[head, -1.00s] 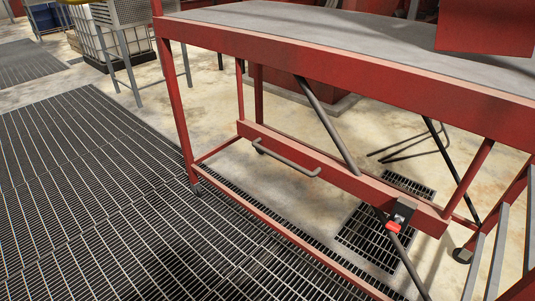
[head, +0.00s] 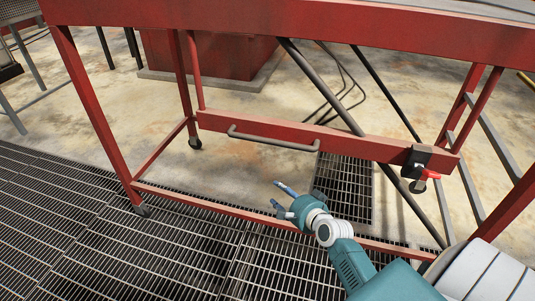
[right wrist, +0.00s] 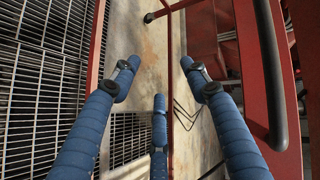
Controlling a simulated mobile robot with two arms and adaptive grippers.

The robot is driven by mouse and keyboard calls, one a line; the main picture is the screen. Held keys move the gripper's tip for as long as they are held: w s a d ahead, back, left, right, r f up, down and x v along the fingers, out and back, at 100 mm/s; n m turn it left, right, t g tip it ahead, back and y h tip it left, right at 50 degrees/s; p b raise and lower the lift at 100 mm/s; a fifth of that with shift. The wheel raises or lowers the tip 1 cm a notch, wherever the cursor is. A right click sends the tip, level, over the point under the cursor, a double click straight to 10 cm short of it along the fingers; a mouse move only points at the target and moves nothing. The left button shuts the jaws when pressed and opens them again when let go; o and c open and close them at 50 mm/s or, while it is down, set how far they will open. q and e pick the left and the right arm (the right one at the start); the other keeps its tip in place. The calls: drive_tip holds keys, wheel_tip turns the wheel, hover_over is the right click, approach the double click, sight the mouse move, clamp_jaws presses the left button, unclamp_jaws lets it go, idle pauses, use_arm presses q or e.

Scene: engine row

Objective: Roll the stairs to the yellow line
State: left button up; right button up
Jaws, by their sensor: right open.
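The stairs are a red metal frame (head: 75,95) on small casters, with a grey bar handle (head: 275,141) on the lower crossbeam. Steps with grey edges show at the right. The handle also shows at the right of the right wrist view (right wrist: 272,75). My right gripper (head: 280,199) is open and empty, in front of and below the handle, apart from it. Its blue fingers are spread in the right wrist view (right wrist: 160,76). A thin yellow strip (head: 527,81) shows at the far right edge; I cannot tell if it is the line. My left gripper is not in view.
A black latch with a red lever (head: 430,174) sits at the right of the crossbeam. A low red rail (head: 230,214) runs below my right gripper. Dark floor grating (head: 60,215) lies in front, with bare concrete (head: 100,115) behind. A red block (head: 225,55) stands beyond the frame.

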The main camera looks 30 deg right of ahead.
sight(270, 143)
wheel_tip(270, 143, up, 14)
drive_tip(key=w+d+m+t+b, duration=0.1)
drive_tip(key=w+d+m+t, duration=0.1)
drive_tip(key=m+t, duration=0.1)
drive_tip(key=w, duration=0.3)
drive_tip(key=w+f, duration=0.1)
drive_tip(key=w, duration=0.2)
drive_tip(key=w+d, duration=0.1)
drive_tip(key=w, duration=0.2)
drive_tip(key=shift+w+f, duration=0.2)
drive_tip(key=shift+f, duration=0.2)
drive_tip(key=shift+w, duration=0.45)
clamp_jaws()
